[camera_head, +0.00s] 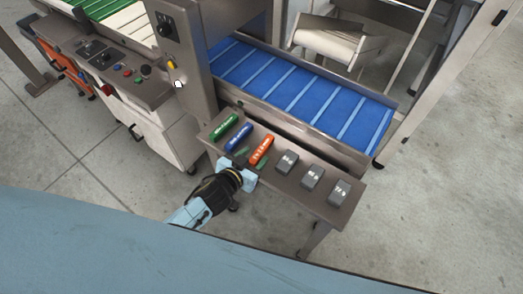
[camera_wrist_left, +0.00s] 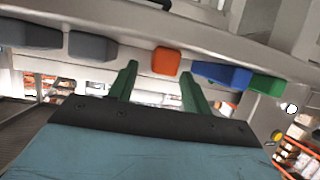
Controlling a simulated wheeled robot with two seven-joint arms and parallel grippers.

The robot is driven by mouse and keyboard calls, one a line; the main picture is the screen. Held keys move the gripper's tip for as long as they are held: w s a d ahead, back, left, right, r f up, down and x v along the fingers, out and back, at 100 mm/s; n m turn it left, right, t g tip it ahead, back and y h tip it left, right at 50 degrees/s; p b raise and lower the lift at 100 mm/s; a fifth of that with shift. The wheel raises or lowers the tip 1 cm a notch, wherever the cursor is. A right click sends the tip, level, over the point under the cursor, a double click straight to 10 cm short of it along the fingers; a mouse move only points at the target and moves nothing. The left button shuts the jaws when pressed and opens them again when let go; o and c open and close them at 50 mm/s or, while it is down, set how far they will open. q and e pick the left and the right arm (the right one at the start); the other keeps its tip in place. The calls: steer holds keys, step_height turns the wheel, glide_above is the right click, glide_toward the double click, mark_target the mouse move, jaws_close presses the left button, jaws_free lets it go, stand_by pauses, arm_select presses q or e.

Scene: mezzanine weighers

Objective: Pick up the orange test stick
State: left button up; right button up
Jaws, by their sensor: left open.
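The orange test stick (camera_head: 261,150) lies on a narrow metal shelf (camera_head: 328,208), between the blue stick and the grey blocks. My left gripper (camera_head: 253,158) is at the shelf's front edge, close to the near end of the orange stick. In the left wrist view the orange stick (camera_wrist_left: 166,61) shows end-on, beyond and between the green fingers of my left gripper (camera_wrist_left: 158,80). These fingers are open with nothing between them. Whether they overlap the stick in depth is hard to tell. My right gripper is in neither view.
A blue stick (camera_head: 238,137) and a green stick (camera_head: 224,127) lie left of the orange one. Several grey blocks (camera_head: 287,162) stand to its right. A blue conveyor belt (camera_head: 300,88) runs behind the shelf, and a metal post (camera_head: 188,60) rises at left.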

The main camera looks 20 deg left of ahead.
mark_target(258, 154)
arm_select(q)
steer(key=x, duration=0.3)
steer(key=shift+w+d+f+b, duration=0.1)
steer(key=shift+w+f+b, duration=0.1)
steer(key=shift+w+b, duration=0.15)
steer(key=shift+s, duration=0.1)
jaws_close()
